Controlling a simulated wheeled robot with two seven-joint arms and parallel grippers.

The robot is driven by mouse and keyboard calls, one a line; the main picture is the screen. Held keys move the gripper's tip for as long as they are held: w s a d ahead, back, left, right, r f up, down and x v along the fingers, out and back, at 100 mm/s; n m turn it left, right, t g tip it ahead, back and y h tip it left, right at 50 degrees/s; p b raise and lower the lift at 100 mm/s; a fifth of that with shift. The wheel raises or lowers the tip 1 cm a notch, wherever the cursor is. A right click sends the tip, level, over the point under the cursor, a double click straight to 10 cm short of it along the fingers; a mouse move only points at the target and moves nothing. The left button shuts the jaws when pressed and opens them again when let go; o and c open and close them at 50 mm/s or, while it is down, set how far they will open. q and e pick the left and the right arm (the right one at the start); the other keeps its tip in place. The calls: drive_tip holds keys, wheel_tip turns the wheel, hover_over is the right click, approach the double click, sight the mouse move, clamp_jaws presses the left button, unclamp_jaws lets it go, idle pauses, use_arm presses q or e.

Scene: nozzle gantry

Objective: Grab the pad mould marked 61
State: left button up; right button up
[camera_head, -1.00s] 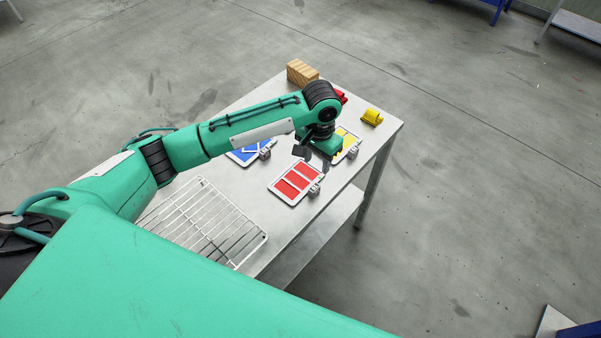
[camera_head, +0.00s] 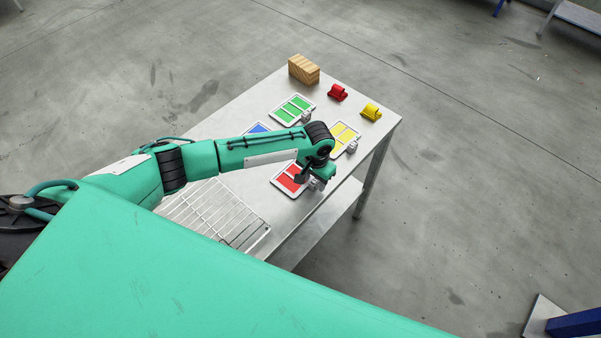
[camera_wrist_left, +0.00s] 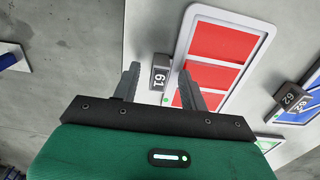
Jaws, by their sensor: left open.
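The pad mould marked 61 is a white-rimmed tray with red pads (camera_head: 287,178), lying on the table near its right long edge. It fills the top middle of the left wrist view (camera_wrist_left: 222,50). Its grey block marked 61 (camera_wrist_left: 160,77) sits beside the rim. My left gripper (camera_wrist_left: 159,73) is open, with one finger on each side of this block in that view; I cannot tell whether they touch it. In the head view my left gripper (camera_head: 309,179) hides part of the mould and its block. My right gripper is not in view.
A green mould (camera_head: 292,109), a yellow mould (camera_head: 343,138) and a partly hidden blue mould (camera_head: 257,128) lie nearby; a block marked 62 (camera_wrist_left: 290,97) is close. A wire rack (camera_head: 215,215) lies at the near end. Wooden blocks (camera_head: 303,69), a red piece (camera_head: 337,92) and a yellow piece (camera_head: 371,112) stand far.

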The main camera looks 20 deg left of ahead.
use_arm(q)
clamp_jaws()
drive_tip(key=shift+r, duration=0.15)
